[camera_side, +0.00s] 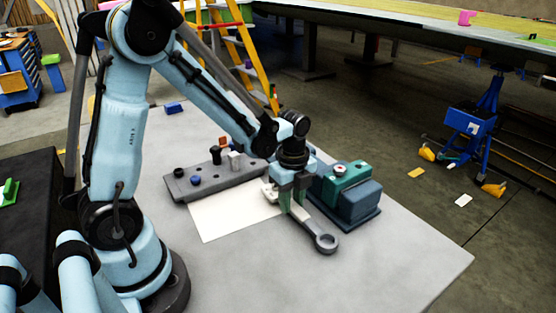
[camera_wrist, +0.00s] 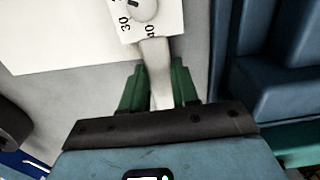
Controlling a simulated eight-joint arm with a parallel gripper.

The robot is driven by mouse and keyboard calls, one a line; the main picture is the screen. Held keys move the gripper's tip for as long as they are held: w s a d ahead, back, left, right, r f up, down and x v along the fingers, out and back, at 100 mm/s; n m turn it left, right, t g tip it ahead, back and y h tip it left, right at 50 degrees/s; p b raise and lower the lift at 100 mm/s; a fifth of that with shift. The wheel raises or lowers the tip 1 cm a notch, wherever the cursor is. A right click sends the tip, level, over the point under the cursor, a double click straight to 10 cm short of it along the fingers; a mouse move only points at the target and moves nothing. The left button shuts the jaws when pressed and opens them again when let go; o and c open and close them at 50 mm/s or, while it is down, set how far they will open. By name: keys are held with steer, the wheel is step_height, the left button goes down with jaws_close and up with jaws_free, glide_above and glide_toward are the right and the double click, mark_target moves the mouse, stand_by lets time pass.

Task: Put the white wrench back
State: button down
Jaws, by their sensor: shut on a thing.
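My gripper (camera_side: 292,199) points down over the grey table, with its green fingers shut on the shaft of the wrench. In the wrist view, my gripper (camera_wrist: 160,85) has a green finger on each side of the pale shaft (camera_wrist: 156,62). A white piece with a dial and the numbers 30 and 40 (camera_wrist: 150,22) shows at the top end of that shaft. I cannot tell whether the wrench touches the table.
A white sheet (camera_side: 222,222) lies left of my gripper. Behind it is a dark grey block with knobs (camera_side: 210,184). A teal and blue fixture (camera_side: 358,203) stands close on the right. The table (camera_side: 400,265) is clear towards its front right corner.

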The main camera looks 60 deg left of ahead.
steer(key=shift+f, duration=0.4)
steer(key=c, duration=0.8)
jaws_free()
steer(key=shift+r, duration=0.15)
step_height(320, 180, up, 12)
steer(key=s+d+n+t, duration=0.1)
steer(key=s+n+t, duration=0.1)
steer(key=n, duration=0.4)
steer(key=s+d+n+t, duration=0.1)
steer(key=s+n+t, duration=0.1)
steer(key=n, duration=0.4)
steer(key=s+d+r+n+t, duration=0.1)
steer(key=s+d+n+t, duration=0.1)
steer(key=n, duration=0.4)
steer(key=shift+r+t, duration=0.1)
steer(key=shift+t, duration=0.5)
